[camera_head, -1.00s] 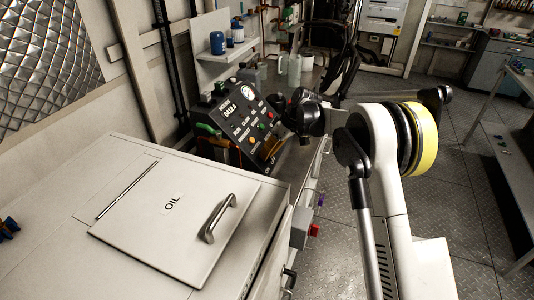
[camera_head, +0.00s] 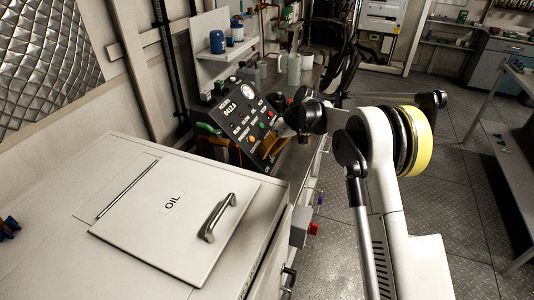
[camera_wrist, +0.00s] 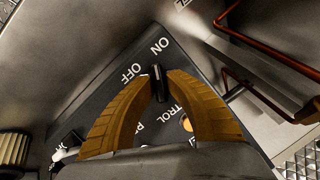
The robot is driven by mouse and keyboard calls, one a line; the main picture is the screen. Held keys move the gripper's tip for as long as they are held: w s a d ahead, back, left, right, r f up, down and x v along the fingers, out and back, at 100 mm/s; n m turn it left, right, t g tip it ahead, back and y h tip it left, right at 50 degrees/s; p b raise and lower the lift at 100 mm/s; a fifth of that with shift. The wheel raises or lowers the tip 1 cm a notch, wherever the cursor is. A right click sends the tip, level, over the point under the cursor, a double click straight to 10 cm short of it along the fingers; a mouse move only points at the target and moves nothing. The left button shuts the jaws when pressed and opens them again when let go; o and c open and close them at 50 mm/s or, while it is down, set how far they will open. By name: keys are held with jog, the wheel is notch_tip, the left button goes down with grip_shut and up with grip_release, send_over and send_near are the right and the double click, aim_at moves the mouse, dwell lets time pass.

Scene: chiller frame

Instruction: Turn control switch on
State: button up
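The control panel (camera_head: 236,117) is a dark sloped box with a gauge, a display, colored buttons and white lettering. The control switch (camera_wrist: 160,84) is a small black lever beside the printed words ON and OFF in the wrist view. My gripper (camera_wrist: 160,76) has two orange curved fingers, one on each side of the lever, with their tips close against it. The fingers also show at the panel's lower right in the head view (camera_head: 272,147), where the switch itself is hidden.
A white cabinet with a lid marked OIL (camera_head: 172,204) and a metal handle (camera_head: 221,217) stands in front of the panel. A shelf with blue containers (camera_head: 218,42) hangs behind. Orange pipes (camera_wrist: 270,63) run beside the panel. The floor on the right is open.

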jog(key=shift+o, duration=1.2)
jog(key=v, duration=1.2)
